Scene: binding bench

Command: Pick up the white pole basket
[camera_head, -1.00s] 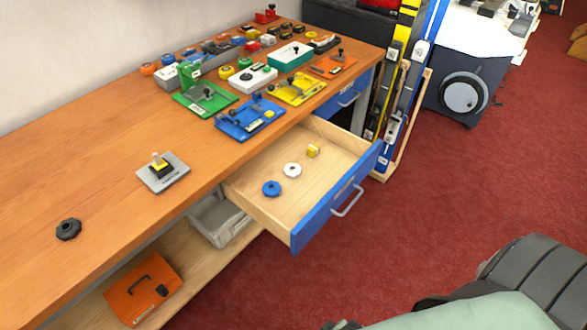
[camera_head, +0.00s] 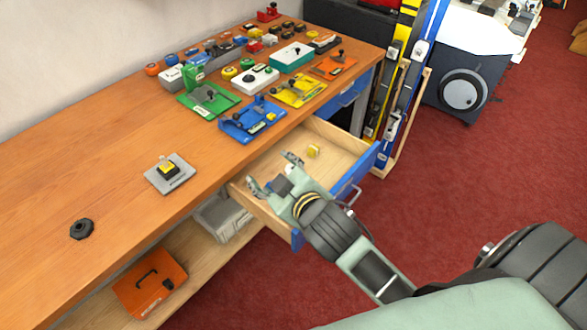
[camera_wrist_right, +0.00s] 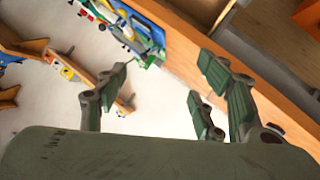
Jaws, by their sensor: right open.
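The white pole basket is hidden in the head view, behind my right gripper. My right gripper (camera_head: 273,174) is open over the left part of the pulled-out wooden drawer (camera_head: 335,140), its fingers spread and nothing visible between them. A blue disc in the same drawer is hidden too. A small yellow piece (camera_head: 313,151) lies in the drawer, beyond and right of the fingers. In the right wrist view the open fingers (camera_wrist_right: 158,85) show against a pale surface, and I cannot make out the basket there. My left gripper is not in view.
The drawer's blue front (camera_head: 362,169) lies close to my right arm. A black knob (camera_head: 81,229) and a grey plate (camera_head: 170,174) sit on the wooden bench (camera_head: 110,165). Coloured fixtures crowd its far end. An orange case (camera_head: 149,282) lies on the lower shelf.

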